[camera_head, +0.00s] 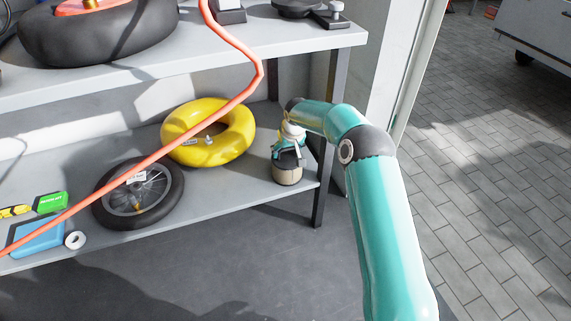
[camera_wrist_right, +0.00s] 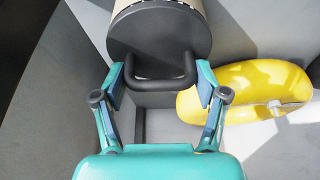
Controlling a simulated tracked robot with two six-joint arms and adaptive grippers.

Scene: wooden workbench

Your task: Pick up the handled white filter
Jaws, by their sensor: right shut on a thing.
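The handled white filter (camera_head: 287,176) is a short cream cylinder with a dark cap. It is upright at the right end of the lower shelf; I cannot tell whether its base touches the shelf. In the right wrist view its cream side (camera_wrist_right: 190,8), dark end and black loop handle (camera_wrist_right: 161,79) show close up. My right gripper (camera_head: 288,152) is over its top, with fingers on both sides of the handle, shut on it. The fingers also show in the right wrist view (camera_wrist_right: 161,84). My left gripper is not in view.
A yellow inflated ring (camera_head: 180,135) and a spoked wheel (camera_head: 113,202) lie left of the filter on the lower shelf (camera_head: 240,188). An orange hose (camera_head: 232,103) hangs across the front. A shelf leg (camera_head: 322,185) stands close at the right. The upper shelf (camera_head: 230,52) is above.

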